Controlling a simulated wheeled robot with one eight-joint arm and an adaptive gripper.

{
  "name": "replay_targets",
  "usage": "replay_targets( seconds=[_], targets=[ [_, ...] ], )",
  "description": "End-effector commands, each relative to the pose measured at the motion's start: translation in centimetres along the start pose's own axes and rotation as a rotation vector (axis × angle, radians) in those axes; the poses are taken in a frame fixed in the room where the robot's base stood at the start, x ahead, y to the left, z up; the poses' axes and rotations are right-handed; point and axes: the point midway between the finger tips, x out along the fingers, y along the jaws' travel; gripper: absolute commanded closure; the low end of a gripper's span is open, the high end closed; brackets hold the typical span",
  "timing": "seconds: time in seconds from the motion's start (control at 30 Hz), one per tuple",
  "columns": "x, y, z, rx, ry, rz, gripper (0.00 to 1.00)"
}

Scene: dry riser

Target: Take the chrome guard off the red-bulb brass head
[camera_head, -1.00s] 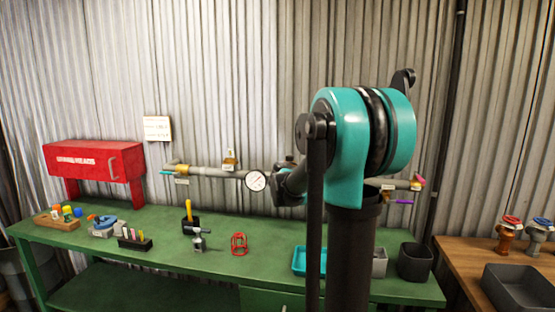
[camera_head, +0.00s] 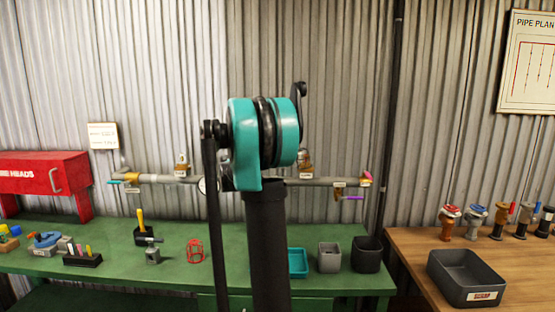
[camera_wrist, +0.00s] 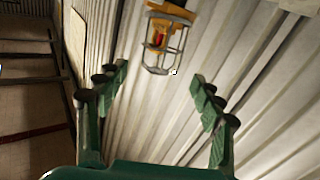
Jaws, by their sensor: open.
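A brass head (camera_wrist: 175,15) with a red bulb (camera_wrist: 158,38) shows at the top of the wrist view. The chrome guard (camera_wrist: 163,58) is a wire cage around the bulb. My gripper (camera_wrist: 160,84) is open, its two green fingers spread, and nothing is between them. The guard appears beyond the fingertips, apart from them. In the head view, two brass heads stand on the wall pipe, one on the left (camera_head: 181,167) and one just right of my arm (camera_head: 304,163); their bulbs are too small to tell. My gripper is hidden behind my arm there.
The wall pipe (camera_head: 330,182) carries a gauge (camera_head: 204,186) partly hidden by my arm. The green bench (camera_head: 110,232) holds a red cage (camera_head: 195,251), a small vise-like block (camera_head: 152,256) and bins (camera_head: 366,254). A wooden table (camera_head: 410,243) with a dark tray (camera_head: 466,277) stands right.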

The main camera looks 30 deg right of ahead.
Motion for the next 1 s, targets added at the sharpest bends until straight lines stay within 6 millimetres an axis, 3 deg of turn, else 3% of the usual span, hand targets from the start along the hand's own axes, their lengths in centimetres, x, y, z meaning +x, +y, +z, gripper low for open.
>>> replay_targets(
  seconds=[0.3, 0.5, 0.9, 1.0],
  targets=[
    [5.7, 0.0, 0.0, 0.0, -0.001, 0.003, 0.33],
    [7.7, 0.0, 0.0, 0.0, -0.001, 0.001, 0.33],
    [8.4, -0.1, 0.0, 0.0, 0.0, -0.001, 0.33],
    [8.4, -0.1, 0.0, 0.0, 0.0, -0.001, 0.42]
  ],
)
